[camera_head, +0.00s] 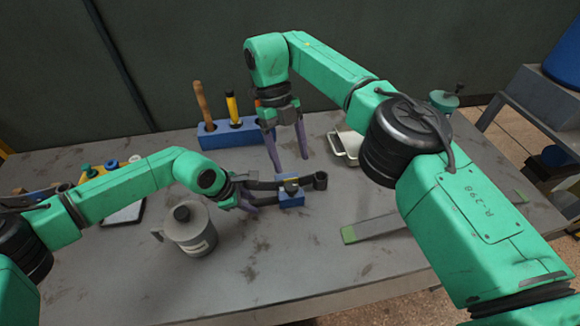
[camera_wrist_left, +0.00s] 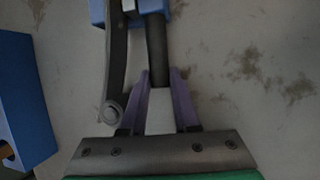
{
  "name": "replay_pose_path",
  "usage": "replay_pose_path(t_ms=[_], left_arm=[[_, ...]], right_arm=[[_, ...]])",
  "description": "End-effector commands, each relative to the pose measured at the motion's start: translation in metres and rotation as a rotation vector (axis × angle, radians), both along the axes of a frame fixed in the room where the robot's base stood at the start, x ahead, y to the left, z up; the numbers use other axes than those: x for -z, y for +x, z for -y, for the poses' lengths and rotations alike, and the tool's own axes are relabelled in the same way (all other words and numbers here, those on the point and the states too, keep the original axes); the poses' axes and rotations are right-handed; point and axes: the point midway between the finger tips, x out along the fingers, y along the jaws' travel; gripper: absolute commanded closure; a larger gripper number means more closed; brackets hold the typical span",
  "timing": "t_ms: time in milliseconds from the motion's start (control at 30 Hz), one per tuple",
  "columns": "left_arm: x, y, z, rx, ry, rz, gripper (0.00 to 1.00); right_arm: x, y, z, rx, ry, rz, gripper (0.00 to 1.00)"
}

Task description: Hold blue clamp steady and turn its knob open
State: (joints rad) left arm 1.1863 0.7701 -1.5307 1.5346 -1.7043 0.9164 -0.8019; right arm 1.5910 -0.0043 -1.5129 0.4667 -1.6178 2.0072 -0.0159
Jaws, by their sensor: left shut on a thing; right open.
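The blue clamp (camera_head: 291,200) lies on the table near the middle, a blue block with dark bars running through it. In the left wrist view its blue body (camera_wrist_left: 154,6) is cut off by the top edge. My left gripper (camera_head: 250,196) is at its left side, with purple fingers (camera_wrist_left: 158,82) shut on the end of a dark bar (camera_wrist_left: 157,50). A second dark bar with a round end (camera_wrist_left: 112,112) lies outside the fingers. My right gripper (camera_head: 288,157) is open and empty, fingers down, just behind the clamp. I cannot make out the knob clearly.
A blue tool rack (camera_head: 225,137) with handled tools stands behind. A grey canister (camera_head: 189,230) stands at front left. A white tray (camera_head: 346,146) sits right of my right gripper. A grey, green-ended bar (camera_head: 375,227) lies at right. The table's front middle is clear.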

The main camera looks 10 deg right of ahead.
Motion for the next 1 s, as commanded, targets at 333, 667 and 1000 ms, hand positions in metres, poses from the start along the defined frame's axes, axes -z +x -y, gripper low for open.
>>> replay_pose_path(t_ms=[333, 667, 1000], left_arm=[[0.000, 0.000, 0.000, 0.000, -0.001, 0.000, 0.67], [0.000, 0.000, 0.000, 0.000, 0.000, 0.000, 0.36], [-0.048, -0.010, -0.020, -0.001, -0.001, 0.004, 0.36]], right_arm=[[-0.002, 0.000, 0.000, 0.000, 0.000, -0.001, 0.24], [-0.001, 0.000, 0.000, 0.000, 0.000, -0.001, 0.24], [-0.001, 0.000, 0.000, 0.000, 0.000, -0.001, 0.24]])
